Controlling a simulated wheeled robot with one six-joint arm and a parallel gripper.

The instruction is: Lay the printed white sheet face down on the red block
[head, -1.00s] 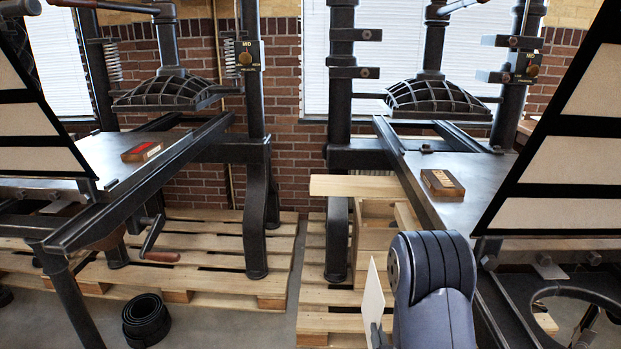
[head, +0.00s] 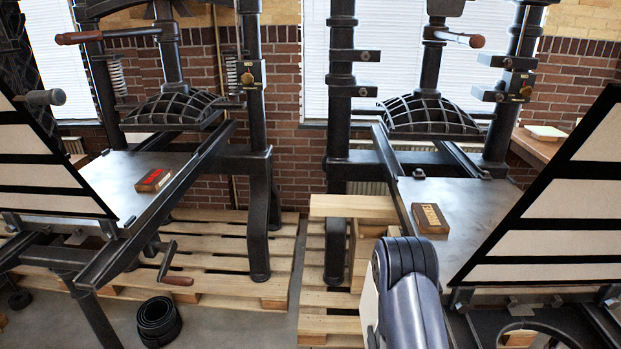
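The red block (head: 153,180) is a small wooden block with a red top and pale marks. It lies on the grey bed of the left press (head: 125,192). The white sheet (head: 369,308) stands on edge in the air at the left side of my arm, low in the view. It is mostly hidden behind the arm, and I cannot see its print. My gripper (head: 372,338) is almost wholly hidden at the sheet's lower edge. The sheet appears held there, well to the right of the red block and apart from it.
A similar block with a brown top (head: 429,218) and pale letters lies on the right press bed (head: 465,200). Hinged frames with white panels rise at both sides. A crank handle (head: 175,281) sticks out below the left press. A black coil (head: 158,321) lies on the floor.

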